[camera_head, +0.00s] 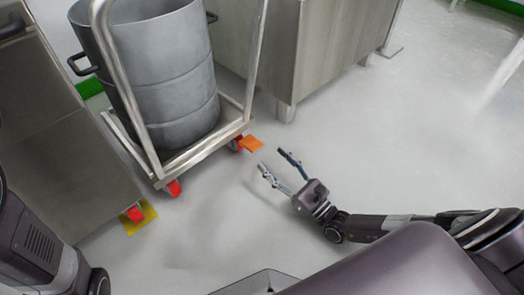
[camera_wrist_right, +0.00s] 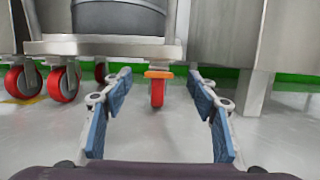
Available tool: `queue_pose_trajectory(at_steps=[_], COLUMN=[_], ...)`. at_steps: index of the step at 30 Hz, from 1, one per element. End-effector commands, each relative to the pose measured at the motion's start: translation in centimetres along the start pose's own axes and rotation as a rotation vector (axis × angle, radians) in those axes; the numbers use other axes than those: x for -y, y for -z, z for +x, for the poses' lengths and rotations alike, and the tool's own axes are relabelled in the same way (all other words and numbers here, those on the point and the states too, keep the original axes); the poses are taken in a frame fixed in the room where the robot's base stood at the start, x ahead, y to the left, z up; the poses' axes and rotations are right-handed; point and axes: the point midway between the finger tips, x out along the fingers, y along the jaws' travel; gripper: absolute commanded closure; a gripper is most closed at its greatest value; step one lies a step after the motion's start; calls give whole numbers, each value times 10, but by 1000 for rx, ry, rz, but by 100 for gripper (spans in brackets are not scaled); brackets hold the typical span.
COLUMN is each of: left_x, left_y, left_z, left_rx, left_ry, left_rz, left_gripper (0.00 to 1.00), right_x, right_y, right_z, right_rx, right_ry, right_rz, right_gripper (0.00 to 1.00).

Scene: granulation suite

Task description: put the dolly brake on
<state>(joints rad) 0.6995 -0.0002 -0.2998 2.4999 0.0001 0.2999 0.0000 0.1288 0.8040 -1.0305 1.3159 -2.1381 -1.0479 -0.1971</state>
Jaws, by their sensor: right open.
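The dolly (camera_head: 207,150) is a metal frame with a tall push handle and red castors, and it carries a large grey drum (camera_head: 160,75). An orange brake pedal (camera_head: 252,143) sticks out at its right front castor. In the right wrist view the orange pedal (camera_wrist_right: 158,75) lies level above a red wheel (camera_wrist_right: 157,93). My right gripper (camera_head: 272,162) is open and empty, low over the floor, just short of the pedal. In the right wrist view the pedal shows between its two fingers (camera_wrist_right: 155,88), farther off. My left gripper is out of view.
A steel cabinet (camera_head: 70,130) on red castors, with a yellow patch (camera_head: 140,217) at one wheel, stands left of the dolly. A steel bench with legs (camera_head: 300,50) stands behind and right. The floor right of the dolly is clear.

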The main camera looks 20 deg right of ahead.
Motion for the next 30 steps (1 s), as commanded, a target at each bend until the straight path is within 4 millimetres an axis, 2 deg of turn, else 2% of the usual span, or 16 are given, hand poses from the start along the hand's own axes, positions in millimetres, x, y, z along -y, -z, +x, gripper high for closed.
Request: queue_pose_trajectory(at_steps=[1,6,16,22,26,27,29,30], left_x=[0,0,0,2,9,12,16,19], left_y=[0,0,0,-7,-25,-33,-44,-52], left_z=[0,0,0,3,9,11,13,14], left_rx=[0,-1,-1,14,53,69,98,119], left_ry=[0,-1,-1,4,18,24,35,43], left_rz=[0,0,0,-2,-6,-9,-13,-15], left_gripper=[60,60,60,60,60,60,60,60], right_x=[0,0,0,-3,-16,-24,-44,-61], right_y=[-2,-6,-8,-11,-16,-17,-20,-24], right_z=[-9,-26,-29,-22,-3,4,15,22], right_rx=[-4,-1,1,-24,-106,-147,-214,-260], right_ry=[0,0,0,35,127,163,213,239], right_rz=[0,0,1,56,236,328,495,617], right_gripper=[46,46,46,67,82,86,86,86])
